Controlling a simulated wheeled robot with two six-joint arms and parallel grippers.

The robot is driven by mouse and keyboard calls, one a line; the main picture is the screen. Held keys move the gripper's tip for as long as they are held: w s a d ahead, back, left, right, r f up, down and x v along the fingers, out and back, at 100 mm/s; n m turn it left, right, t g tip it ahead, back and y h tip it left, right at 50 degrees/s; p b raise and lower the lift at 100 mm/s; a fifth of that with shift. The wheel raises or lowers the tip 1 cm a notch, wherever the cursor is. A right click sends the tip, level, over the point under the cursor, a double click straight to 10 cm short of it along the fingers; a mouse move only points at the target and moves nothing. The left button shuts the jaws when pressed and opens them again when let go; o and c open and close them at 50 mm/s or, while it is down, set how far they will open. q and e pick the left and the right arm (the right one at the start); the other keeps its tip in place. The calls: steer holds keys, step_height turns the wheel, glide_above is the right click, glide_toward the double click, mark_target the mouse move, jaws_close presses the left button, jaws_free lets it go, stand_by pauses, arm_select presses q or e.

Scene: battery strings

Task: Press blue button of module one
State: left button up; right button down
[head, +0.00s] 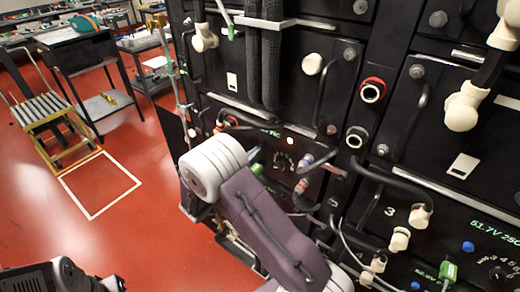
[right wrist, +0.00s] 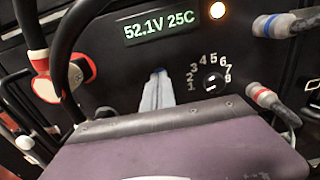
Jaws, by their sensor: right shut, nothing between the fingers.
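The battery module (head: 270,148) at the centre of the head view has a green readout (right wrist: 160,24), "52.1V 25C" in the right wrist view, with a lit round lamp (right wrist: 217,10) beside it. No number naming this module is readable. My right gripper (right wrist: 158,85) is shut and empty, pointing at the panel below the readout and left of the dial. A small blue spot, apparently a blue button (right wrist: 158,70), shows at its fingertips. They mostly cover it; I cannot tell whether they touch or press it. In the head view my right gripper (head: 254,154) is mostly behind my arm.
Red-and-grey cable connectors (right wrist: 264,96) and a black cable surround the module's dial (right wrist: 212,80). Other modules at right have blue buttons (head: 468,246) and hanging cables. A black cart (head: 85,65) and a yellow roller trolley (head: 55,125) stand at left. Red floor between is open.

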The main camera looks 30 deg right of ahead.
steer(key=shift+w+d, duration=0.2)
steer(key=shift+d, duration=0.25)
steer(key=v, duration=0.8)
steer(key=shift+p, duration=0.4)
